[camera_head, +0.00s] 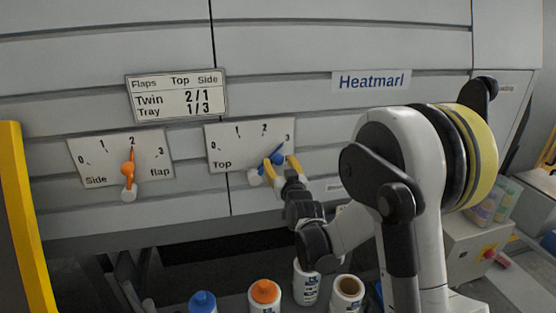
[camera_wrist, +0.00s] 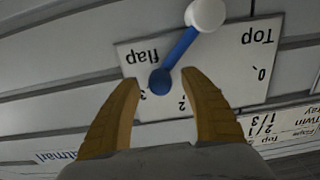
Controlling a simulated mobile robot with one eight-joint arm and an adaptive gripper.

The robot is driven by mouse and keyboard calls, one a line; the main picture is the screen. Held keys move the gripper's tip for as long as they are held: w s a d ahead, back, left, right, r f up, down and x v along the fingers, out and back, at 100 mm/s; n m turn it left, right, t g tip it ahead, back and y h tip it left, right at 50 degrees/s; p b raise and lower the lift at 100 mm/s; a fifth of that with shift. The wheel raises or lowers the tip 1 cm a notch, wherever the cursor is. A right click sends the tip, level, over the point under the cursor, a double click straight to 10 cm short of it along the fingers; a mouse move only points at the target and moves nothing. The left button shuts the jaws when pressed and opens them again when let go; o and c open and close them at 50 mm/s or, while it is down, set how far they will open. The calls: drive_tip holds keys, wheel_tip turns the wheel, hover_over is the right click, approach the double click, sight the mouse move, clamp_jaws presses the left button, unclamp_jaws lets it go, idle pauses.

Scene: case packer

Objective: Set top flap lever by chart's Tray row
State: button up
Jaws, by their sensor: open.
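The chart (camera_head: 177,95) in the head view reads Twin 2/1 and Tray 1/3 under Top and Side. The Top flap plate (camera_head: 222,145) carries marks 0 to 3; it appears upside down in the wrist view (camera_wrist: 218,80). Its blue lever (camera_wrist: 181,46) has a white round end (camera_wrist: 206,14) and a blue knob (camera_wrist: 160,81), and points at or close to 3. My gripper (camera_head: 280,162) is open, with yellow fingers on either side of the blue knob in the wrist view (camera_wrist: 162,76). Contact with the knob cannot be told. My gripper partly hides the lever in the head view.
The Side flap plate (camera_head: 90,160) at left has an orange lever (camera_head: 128,170) pointing at 2. Several bottles stand below the panel, including a blue-capped one (camera_head: 203,302) and an orange-capped one (camera_head: 264,293). A yellow post (camera_head: 24,220) stands at far left.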

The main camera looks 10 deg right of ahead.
drive_tip(key=shift+w, duration=0.8)
clamp_jaws()
drive_tip(key=shift+r, duration=0.1)
